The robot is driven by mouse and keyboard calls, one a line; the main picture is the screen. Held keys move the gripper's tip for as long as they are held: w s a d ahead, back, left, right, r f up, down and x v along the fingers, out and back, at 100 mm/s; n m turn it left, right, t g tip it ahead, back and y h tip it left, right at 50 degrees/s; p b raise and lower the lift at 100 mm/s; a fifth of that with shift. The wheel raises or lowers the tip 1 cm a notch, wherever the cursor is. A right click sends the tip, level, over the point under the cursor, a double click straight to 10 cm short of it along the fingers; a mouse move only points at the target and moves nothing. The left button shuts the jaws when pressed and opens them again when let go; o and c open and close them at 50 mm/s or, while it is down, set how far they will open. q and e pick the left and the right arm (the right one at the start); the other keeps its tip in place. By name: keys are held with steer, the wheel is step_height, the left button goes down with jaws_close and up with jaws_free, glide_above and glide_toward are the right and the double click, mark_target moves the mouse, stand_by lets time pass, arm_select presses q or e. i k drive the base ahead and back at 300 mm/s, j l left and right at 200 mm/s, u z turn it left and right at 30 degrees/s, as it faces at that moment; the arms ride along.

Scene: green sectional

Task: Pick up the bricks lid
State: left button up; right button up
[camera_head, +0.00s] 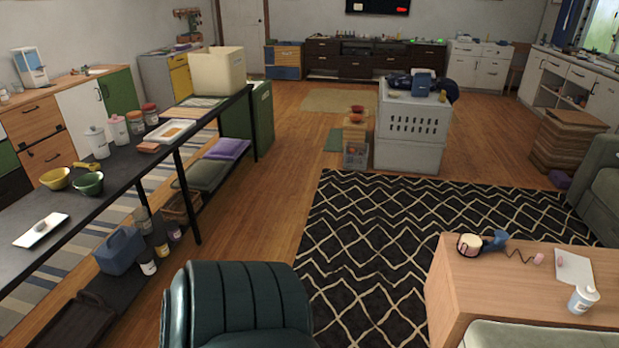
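I cannot make out for certain anything that is the bricks lid in the head view. Neither of my grippers shows, so I see no contact with anything. A white tray (152,138) with an orange flat item on it lies on the long black table (115,190). A small reddish-brown block (149,147) lies beside the tray. A large white slotted crate (413,128) stands on the floor farther back, with dark and blue items on top.
A dark green armchair (245,300) stands close in front. A wooden table (480,280) with small items is at the lower right. A black patterned rug (385,235) covers open floor between. A brown stack (568,140) stands near the right wall. Wood floor (268,180) is clear along the black table.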

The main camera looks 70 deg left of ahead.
mark_target(44, 227)
steer(key=u, duration=3.9)
steer(key=z, duration=3.9)
steer(key=u, duration=1.2)
steer(key=j+u, duration=0.15)
steer(key=u, duration=0.3)
steer(key=i+j+u, duration=0.15)
steer(key=u, duration=0.3)
steer(key=i+j+u, duration=0.1)
steer(key=u, duration=0.35)
steer(key=i+u, duration=0.15)
steer(key=u, duration=0.3)
steer(key=i+u, duration=0.15)
steer(key=u, duration=0.3)
